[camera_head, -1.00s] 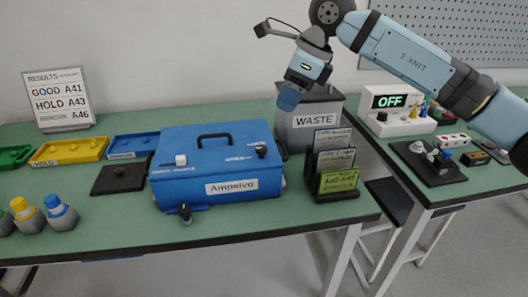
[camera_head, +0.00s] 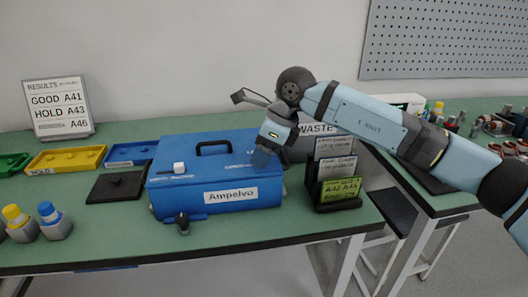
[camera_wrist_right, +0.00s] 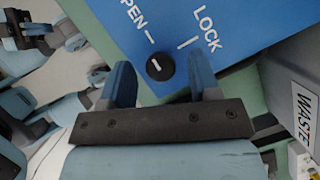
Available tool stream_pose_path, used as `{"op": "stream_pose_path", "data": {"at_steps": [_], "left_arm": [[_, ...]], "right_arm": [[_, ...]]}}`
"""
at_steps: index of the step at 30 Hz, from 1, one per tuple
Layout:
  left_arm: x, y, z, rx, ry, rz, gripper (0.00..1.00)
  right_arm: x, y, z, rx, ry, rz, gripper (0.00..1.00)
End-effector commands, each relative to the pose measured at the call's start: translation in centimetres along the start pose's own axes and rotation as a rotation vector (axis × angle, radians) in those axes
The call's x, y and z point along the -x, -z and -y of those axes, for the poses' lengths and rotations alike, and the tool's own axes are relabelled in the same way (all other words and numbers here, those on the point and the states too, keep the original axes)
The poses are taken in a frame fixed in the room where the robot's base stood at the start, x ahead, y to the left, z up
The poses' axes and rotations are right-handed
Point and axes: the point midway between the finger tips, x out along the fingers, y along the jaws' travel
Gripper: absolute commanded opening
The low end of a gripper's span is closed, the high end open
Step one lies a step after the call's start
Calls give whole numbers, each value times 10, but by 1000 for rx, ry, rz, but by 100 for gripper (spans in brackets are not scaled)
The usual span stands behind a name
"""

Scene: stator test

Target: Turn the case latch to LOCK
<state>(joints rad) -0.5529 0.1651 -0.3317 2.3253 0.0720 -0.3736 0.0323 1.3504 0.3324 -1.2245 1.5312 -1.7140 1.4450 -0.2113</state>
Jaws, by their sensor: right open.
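The blue case (camera_head: 165,195) labelled "Ampelvo" stands closed on the green bench in the head view. Its latch, a round black knob (camera_wrist_right: 160,67), shows in the right wrist view between the OPEN and LOCK marks. The knob's white line points toward the OPEN mark. My right gripper (camera_wrist_right: 161,62) is open, with one blue finger on each side of the knob and no clear contact. In the head view my right gripper (camera_head: 266,158) is over the case's right end and hides the knob.
A rack of cards (camera_head: 335,180) stands close to the right of the case. The grey WASTE bin (camera_wrist_right: 291,110) is behind it. A black clasp (camera_head: 182,222) is at the front.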

Motion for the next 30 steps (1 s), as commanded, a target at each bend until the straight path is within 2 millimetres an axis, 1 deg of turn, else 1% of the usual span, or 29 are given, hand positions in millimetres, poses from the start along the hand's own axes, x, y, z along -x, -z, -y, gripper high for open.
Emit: {"op": "stream_pose_path", "data": {"at_steps": [5,8,9,11,12,22,26,30], "left_arm": [[0,0,0,0,0,-1,0],[0,0,0,0,0,-1,0],[0,0,0,0,0,0,0],[0,0,0,0,1,0,0],[1,0,0,0,1,1,0],[1,-2,1,1,2,-1,0],[0,0,0,4,-1,-14,0],[0,2,-2,10,-9,-31,0]], "right_arm": [[0,0,0,0,0,0,57],[0,0,0,0,0,0,36],[0,0,0,0,0,0,27],[0,0,0,0,0,0,13],[0,0,0,0,0,0,8],[0,0,0,-35,16,0,7],[0,1,0,-91,39,0,7],[-1,1,-1,-184,78,-1,7]]}}
